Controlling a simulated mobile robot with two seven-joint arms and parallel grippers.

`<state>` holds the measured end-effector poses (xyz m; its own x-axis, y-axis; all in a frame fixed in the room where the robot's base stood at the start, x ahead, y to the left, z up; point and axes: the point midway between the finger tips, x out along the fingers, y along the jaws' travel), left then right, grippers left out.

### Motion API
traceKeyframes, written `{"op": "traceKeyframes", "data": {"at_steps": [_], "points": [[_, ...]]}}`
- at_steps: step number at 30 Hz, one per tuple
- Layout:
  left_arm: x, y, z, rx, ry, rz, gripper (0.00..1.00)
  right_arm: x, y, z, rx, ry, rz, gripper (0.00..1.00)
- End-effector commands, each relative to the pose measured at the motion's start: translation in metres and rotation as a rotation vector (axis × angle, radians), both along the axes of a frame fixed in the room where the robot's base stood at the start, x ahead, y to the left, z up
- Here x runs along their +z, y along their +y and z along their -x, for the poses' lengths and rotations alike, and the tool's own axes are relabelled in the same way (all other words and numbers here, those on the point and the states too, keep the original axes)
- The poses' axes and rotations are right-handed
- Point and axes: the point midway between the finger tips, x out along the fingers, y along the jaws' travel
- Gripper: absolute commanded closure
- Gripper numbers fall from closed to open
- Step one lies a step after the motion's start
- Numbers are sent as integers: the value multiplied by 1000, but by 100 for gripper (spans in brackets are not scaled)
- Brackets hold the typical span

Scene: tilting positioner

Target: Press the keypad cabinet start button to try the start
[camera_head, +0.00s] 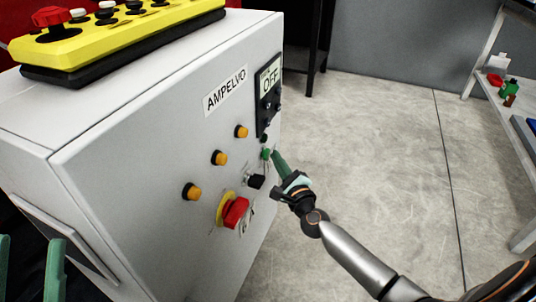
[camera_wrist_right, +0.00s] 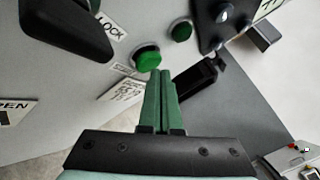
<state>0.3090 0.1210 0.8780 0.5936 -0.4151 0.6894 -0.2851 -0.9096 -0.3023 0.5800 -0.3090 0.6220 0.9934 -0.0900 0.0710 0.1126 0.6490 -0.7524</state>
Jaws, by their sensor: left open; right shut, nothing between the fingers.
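The keypad cabinet (camera_head: 150,170) is a white box with a sloped front panel marked AMPELVO. A bright green button (camera_head: 266,153) sits near the panel's right edge. It also shows in the right wrist view (camera_wrist_right: 148,57), with a small, hard-to-read label below it. My right gripper (camera_head: 274,153) is shut and empty, its green fingertips close beside this button. In the right wrist view the fingertips (camera_wrist_right: 160,73) lie just below the button; I cannot tell whether they touch it. My left gripper (camera_head: 30,240) is open and empty at the lower left, its fingers apart.
A dark green button (camera_wrist_right: 181,31) sits close by, near the black OFF unit (camera_head: 269,92). A black switch (camera_head: 256,181), a red knob (camera_head: 236,212) and orange buttons (camera_head: 219,158) share the panel. A yellow keypad box (camera_head: 130,40) lies on top. Floor to the right is clear.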

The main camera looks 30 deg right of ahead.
Motion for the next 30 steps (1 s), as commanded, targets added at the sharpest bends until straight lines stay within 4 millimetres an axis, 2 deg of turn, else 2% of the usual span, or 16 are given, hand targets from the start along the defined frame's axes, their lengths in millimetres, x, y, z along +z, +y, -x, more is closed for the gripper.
{"op": "traceKeyframes", "data": {"at_steps": [30], "points": [[2,1,0,4,0,8,50,0,6,-7,1,-1,0,100]]}}
